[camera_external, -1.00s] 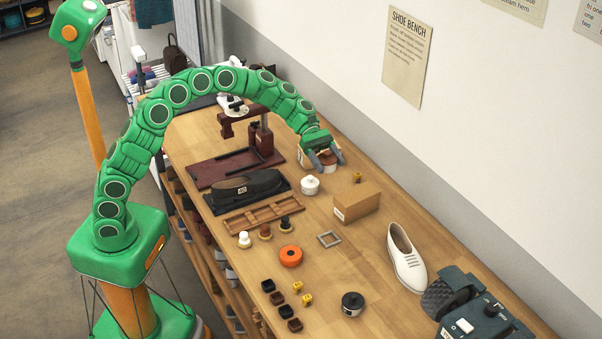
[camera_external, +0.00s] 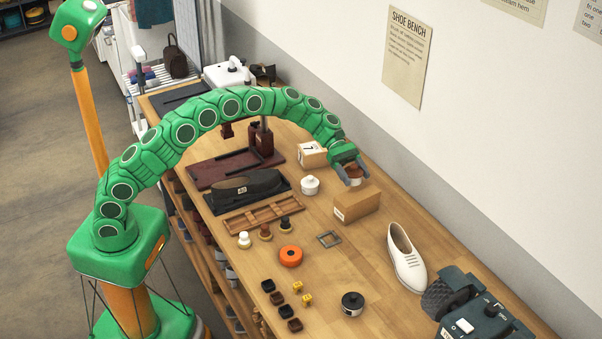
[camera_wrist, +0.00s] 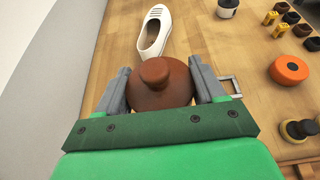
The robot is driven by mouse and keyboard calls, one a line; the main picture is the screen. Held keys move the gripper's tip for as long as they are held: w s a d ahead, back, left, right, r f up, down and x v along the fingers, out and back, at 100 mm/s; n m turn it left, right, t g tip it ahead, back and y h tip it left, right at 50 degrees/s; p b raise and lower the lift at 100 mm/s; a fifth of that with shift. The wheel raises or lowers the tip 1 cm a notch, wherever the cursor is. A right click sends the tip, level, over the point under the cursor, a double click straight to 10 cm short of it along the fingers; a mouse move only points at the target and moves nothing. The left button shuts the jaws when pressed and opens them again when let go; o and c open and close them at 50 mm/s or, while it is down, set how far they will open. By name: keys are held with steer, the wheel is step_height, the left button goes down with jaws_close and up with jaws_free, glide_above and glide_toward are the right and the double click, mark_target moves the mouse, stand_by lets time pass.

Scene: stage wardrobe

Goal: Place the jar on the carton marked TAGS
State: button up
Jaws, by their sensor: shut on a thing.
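My gripper (camera_external: 353,180) is shut on a jar (camera_wrist: 158,85) with a brown knobbed lid, its grey fingers on either side of it in the wrist view. In the external view the held jar (camera_external: 353,173) is partly covered by the fingers. It is over or just behind the far end of a plain brown carton (camera_external: 362,205). I cannot tell whether they touch. The carton has a small label on its near end, too small to read. Another carton (camera_external: 312,154) with a "7" label stands to the left, behind. In the wrist view the cartons are hidden.
A white lidded pot (camera_external: 310,186) stands left of the brown carton. A white shoe (camera_external: 405,258), a grey square frame (camera_external: 329,239) and an orange round tin (camera_external: 290,256) lie nearer the camera. A wall runs along the right. Bare bench lies between the carton and shoe.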

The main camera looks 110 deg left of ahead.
mark_target(360, 180)
steer(key=shift+w+a+f, duration=0.25)
steer(key=shift+w+f, duration=0.25)
steer(key=shift+f, duration=0.2)
steer(key=shift+w+a+f, duration=0.2)
steer(key=shift+w+f, duration=0.3)
steer(key=shift+f, duration=1.55)
steer(key=shift+f, duration=0.1)
steer(key=o, duration=1.6)
steer(key=shift+s, duration=0.1)
steer(key=v, duration=1.2)
